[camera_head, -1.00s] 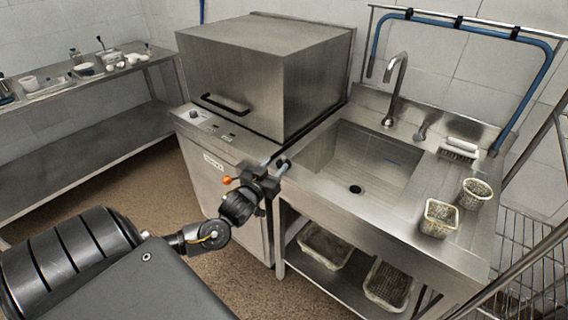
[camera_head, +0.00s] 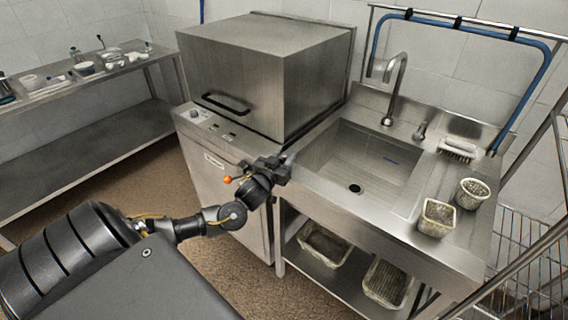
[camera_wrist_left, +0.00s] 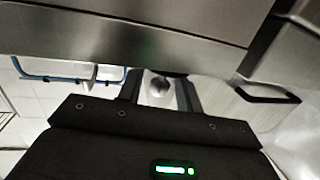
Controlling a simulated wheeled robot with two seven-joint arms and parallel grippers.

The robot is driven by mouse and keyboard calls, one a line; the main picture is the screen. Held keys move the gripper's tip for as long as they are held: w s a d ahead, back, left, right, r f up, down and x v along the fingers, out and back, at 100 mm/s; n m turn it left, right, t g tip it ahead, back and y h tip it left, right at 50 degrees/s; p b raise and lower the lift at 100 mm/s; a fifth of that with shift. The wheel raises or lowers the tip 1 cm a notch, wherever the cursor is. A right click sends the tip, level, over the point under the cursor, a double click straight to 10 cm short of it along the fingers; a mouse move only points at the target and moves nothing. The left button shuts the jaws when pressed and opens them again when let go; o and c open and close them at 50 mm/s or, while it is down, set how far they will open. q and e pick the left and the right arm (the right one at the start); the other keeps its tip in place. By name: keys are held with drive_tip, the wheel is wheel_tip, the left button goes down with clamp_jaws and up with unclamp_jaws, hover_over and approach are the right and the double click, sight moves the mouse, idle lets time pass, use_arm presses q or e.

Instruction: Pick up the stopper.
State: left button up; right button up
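My left gripper (camera_head: 283,165) is in front of the steel counter between the dishwasher and the sink, near the counter's front edge. In the left wrist view its two fingers (camera_wrist_left: 160,97) stand apart. A small round grey metallic thing (camera_wrist_left: 159,86) shows between them in that view. It may be the stopper, but I cannot tell for sure, nor whether the fingers touch it. In the head view no stopper can be made out by the gripper. A dark round spot (camera_head: 355,188) lies at the drain in the sink basin. My right gripper is not in view.
The sink counter (camera_head: 390,235) carries two perforated baskets (camera_head: 437,217) (camera_head: 472,193) and a brush (camera_head: 458,148). The boxy dishwasher (camera_head: 265,70) stands at left of the sink (camera_head: 365,165). Trays (camera_head: 325,243) sit on the shelf below.

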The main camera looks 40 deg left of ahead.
sight(284, 154)
use_arm(q)
clamp_jaws()
drive_tip(key=shift+r, duration=0.1)
